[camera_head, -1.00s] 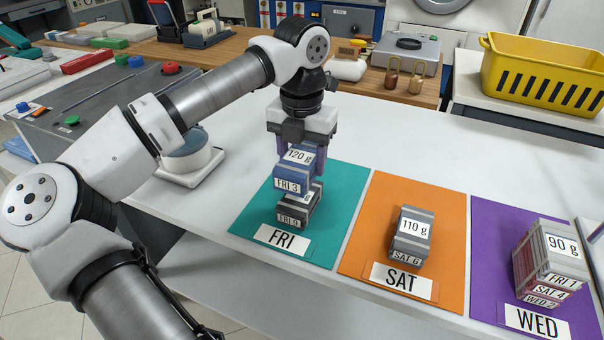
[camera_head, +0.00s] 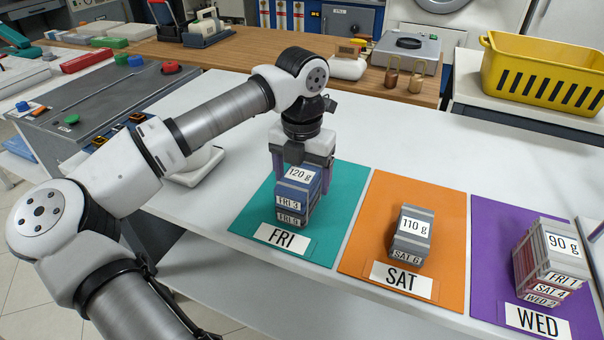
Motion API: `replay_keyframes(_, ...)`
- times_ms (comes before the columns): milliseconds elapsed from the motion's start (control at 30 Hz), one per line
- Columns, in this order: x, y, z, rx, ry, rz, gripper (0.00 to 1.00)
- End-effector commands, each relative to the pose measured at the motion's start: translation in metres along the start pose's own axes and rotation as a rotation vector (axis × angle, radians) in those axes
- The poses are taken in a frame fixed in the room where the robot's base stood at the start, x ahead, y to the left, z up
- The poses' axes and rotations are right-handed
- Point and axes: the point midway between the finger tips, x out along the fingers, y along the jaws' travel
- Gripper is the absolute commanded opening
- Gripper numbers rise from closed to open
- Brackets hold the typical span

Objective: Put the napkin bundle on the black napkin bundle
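The blue napkin bundle (camera_head: 311,188), labelled 120 g and FRI 3, rests on top of the black napkin bundle (camera_head: 292,217) on the teal FRI mat (camera_head: 247,212). The two look roughly lined up. My gripper (camera_head: 302,172) points down over the blue bundle, with its fingers spread to either side of it. The fingers look apart from the bundle's sides. Much of the black bundle is hidden under the blue one.
A grey bundle (camera_head: 411,241) marked SAT 6 sits on the orange SAT mat (camera_head: 372,228). A taller stack (camera_head: 530,262) stands on the purple WED mat (camera_head: 487,235). A yellow basket (camera_head: 545,75) is at the back right. The white counter (camera_head: 420,145) behind the mats is clear.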

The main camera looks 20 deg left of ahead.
Motion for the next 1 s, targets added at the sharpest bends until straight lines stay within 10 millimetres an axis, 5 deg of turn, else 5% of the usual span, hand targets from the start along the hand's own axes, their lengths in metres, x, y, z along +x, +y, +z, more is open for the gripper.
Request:
replay_keyframes(333,-0.011,0.0,0.001,-0.001,-0.002,0.002,0.78)
replay_keyframes(733,-0.094,0.0,0.001,-0.001,-0.003,0.002,0.78)
replay_keyframes(1000,-0.121,0.0,0.0,0.0,0.0,0.0,0.78)
